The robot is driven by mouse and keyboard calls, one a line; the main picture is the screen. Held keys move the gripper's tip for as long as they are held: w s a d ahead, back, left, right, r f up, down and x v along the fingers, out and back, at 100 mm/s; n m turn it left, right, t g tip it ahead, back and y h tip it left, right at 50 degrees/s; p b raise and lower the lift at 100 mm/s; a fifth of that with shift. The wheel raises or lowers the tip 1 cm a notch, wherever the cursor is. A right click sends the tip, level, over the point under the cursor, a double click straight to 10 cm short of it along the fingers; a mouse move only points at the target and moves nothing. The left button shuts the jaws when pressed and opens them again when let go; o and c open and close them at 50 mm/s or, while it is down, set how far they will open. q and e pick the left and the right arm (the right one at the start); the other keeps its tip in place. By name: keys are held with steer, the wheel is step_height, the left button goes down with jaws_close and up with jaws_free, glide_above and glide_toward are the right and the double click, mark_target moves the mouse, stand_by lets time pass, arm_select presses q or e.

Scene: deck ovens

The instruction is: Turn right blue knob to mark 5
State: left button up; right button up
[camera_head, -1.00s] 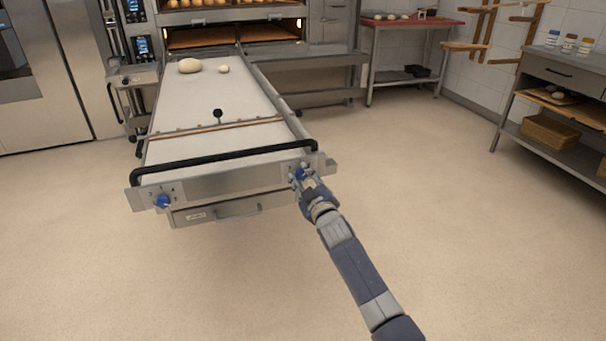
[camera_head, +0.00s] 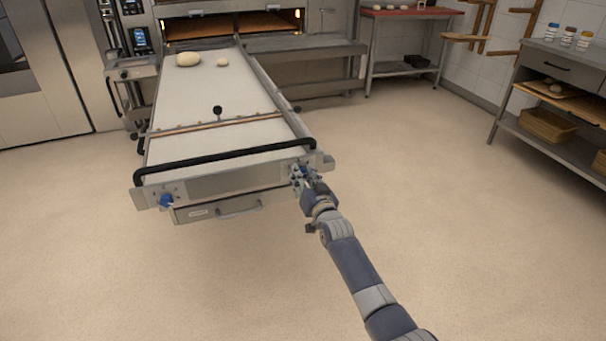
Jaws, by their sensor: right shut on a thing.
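The loader's front panel (camera_head: 235,183) faces me at the near end of the long white belt. The right blue knob (camera_head: 297,173) is at the panel's right end, mostly hidden behind my right gripper (camera_head: 300,178). My right gripper is shut on this knob. Its marks and the pointer's direction are too small and covered to read. The left blue knob (camera_head: 166,201) is at the panel's left end, with nothing touching it. My left gripper is not in view.
A black push bar (camera_head: 225,159) runs above the panel, and a drawer (camera_head: 218,211) hangs below it. Two dough pieces lie at the belt's far end, before the oven (camera_head: 235,25). A shelf table (camera_head: 560,75) stands at right. The floor around is clear.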

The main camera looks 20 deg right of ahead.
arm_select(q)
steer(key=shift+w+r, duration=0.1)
arm_select(e)
steer(key=shift+d+f+m, duration=0.1)
steer(key=shift+m, duration=3)
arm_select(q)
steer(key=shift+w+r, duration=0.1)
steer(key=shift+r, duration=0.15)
arm_select(e)
steer(key=o, duration=1.1)
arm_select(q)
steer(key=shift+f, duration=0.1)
